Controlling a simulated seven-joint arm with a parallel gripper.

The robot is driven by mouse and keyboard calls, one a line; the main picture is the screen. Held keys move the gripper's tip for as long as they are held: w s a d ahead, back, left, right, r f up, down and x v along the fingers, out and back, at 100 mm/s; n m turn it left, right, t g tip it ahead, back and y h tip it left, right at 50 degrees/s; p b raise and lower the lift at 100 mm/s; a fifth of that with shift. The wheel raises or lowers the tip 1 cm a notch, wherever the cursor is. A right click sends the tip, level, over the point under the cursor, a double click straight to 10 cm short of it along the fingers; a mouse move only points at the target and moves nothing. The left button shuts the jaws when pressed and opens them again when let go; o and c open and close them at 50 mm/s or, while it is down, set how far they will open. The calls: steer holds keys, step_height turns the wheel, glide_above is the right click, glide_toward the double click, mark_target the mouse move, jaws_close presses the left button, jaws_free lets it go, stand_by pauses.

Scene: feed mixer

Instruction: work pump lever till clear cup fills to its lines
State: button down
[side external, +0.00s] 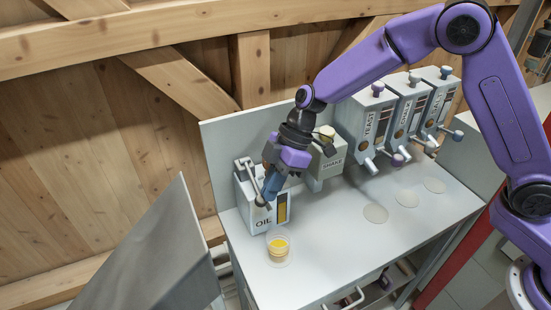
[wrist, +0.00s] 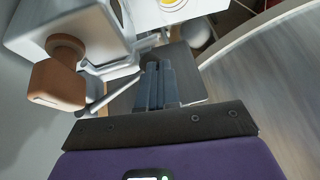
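The pale grey oil pump (side external: 254,212), labelled OIL with a dark and yellow window, stands at the left end of the counter. Its metal lever (side external: 246,170) shows at the top left, partly behind my gripper. My gripper (side external: 264,198) points down in front of the pump. In the wrist view its fingers (wrist: 155,85) look close together, with no object visible between them; contact with the lever cannot be told. The clear cup (side external: 279,258) stands upright on the counter before the pump, with yellow oil inside. Its lines are too small to read. Its yellow contents (wrist: 170,3) show at the wrist view's top edge.
The SHAKE dispenser (side external: 327,165) stands right of the pump. The YEAST dispenser (side external: 374,125) and two similar ones stand further right, with flat round discs (side external: 376,213) on the counter before them. A grey panel (side external: 150,255) rises at left.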

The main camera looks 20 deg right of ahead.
steer(key=s+d+r, duration=0.2)
steer(key=d+r, duration=0.4)
steer(key=r, duration=0.6)
steer(key=shift+d, duration=0.3)
steer(key=shift+r, duration=0.1)
stand_by(0.4)
steer(key=w+a+r+m, duration=0.1)
steer(key=w+r, duration=0.4)
steer(key=w, duration=0.1)
steer(key=shift+w+a+r+h, duration=0.15)
steer(key=shift+a+r+h, duration=0.15)
steer(key=shift+r, duration=0.05)
steer(key=s+x, duration=0.1)
steer(key=x, duration=1.2)
steer(key=shift+s+f, duration=0.35)
steer(key=shift+s, duration=0.05)
